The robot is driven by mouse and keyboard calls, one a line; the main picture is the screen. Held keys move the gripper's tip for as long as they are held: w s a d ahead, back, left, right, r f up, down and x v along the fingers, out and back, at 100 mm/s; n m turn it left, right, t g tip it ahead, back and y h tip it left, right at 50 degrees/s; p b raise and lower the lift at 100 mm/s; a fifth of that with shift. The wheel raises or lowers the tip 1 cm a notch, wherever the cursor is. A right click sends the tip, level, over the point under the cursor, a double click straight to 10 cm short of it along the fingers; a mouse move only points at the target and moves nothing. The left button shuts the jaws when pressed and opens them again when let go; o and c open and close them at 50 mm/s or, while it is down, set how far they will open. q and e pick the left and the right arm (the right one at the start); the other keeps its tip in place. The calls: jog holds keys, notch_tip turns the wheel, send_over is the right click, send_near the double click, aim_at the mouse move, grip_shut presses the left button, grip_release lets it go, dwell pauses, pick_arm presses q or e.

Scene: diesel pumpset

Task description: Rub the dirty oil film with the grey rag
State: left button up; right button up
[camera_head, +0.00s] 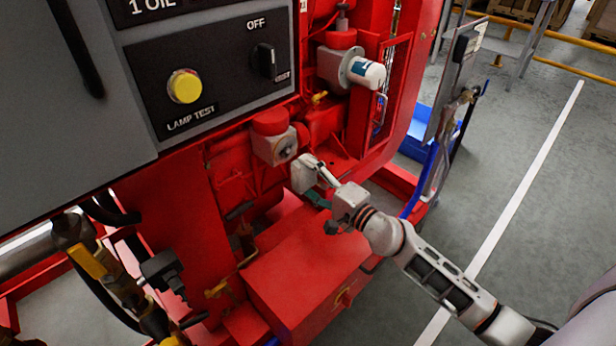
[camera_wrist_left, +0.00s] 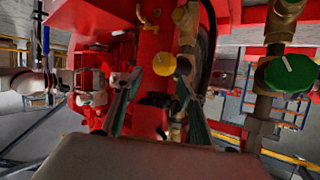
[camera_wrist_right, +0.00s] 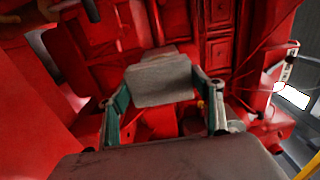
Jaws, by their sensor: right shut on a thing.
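The grey rag (camera_wrist_right: 160,82) shows in the right wrist view as a pale grey folded pad between the green-sided fingers of my right gripper (camera_wrist_right: 166,90). My right gripper is shut on it. In the head view the rag (camera_head: 303,174) is at the tip of my right gripper (camera_head: 318,183), close to the red engine body and above a red box-like cover. I cannot tell whether the rag touches the surface. I cannot make out the oil film in any view. My left gripper (camera_wrist_left: 160,86) shows in the left wrist view with its fingers apart and nothing clearly between them.
The control panel (camera_head: 215,75) overhangs at the upper left. The red cover (camera_head: 305,265) lies below the rag. Pipes and valves, with a yellow knob (camera_wrist_left: 164,64) and a green-capped valve (camera_wrist_left: 290,73), are near my left gripper. Open grey floor (camera_head: 530,210) lies to the right.

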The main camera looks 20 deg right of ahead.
send_near(277, 155)
jog(key=x, duration=0.3)
pick_arm(q)
jog(key=s+a+f+g, duration=0.1)
jog(key=s+f, duration=0.1)
jog(key=f, duration=0.2)
jog(key=s+a+f+g+y, duration=0.1)
jog(key=s+a+f, duration=0.1)
jog(key=f, duration=0.3)
jog(key=shift+s+a+f, duration=0.2)
jog(key=shift+s+a, duration=0.05)
jog(key=shift+s, duration=0.05)
pick_arm(e)
jog(key=shift+x, duration=0.75)
jog(key=shift+a, duration=0.1)
pick_arm(q)
jog(key=shift+s+f+b, duration=0.15)
jog(key=shift+f+b, duration=0.15)
pick_arm(e)
jog(key=shift+x, duration=1.05)
